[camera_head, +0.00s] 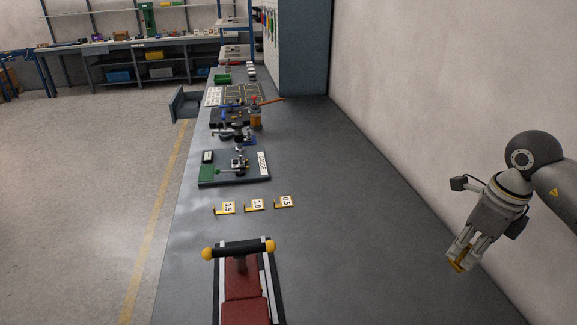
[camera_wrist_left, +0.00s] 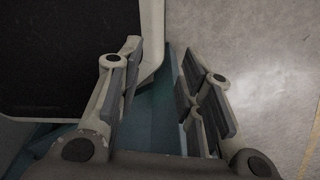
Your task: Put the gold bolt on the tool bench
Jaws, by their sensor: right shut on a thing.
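My right gripper (camera_head: 461,257) is at the right of the head view, pointing down near the wall side of the long grey bench (camera_head: 370,220). It is shut on a small gold piece, which looks like the gold bolt (camera_head: 461,265); its shape is partly hidden by the fingers. A workbench (camera_head: 110,42) with a small label on its front edge stands at the far back left; I cannot read the label. My left gripper (camera_wrist_left: 162,55) shows only in the left wrist view. Its fingers are apart with nothing between them.
The long bench holds a red vise-like tool with yellow knobs (camera_head: 243,285), several yellow number tags (camera_head: 254,205), a green gauge board (camera_head: 220,178) and more tools behind. A drawer (camera_head: 184,104) sticks out on its left. The floor (camera_head: 90,200) at left is clear.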

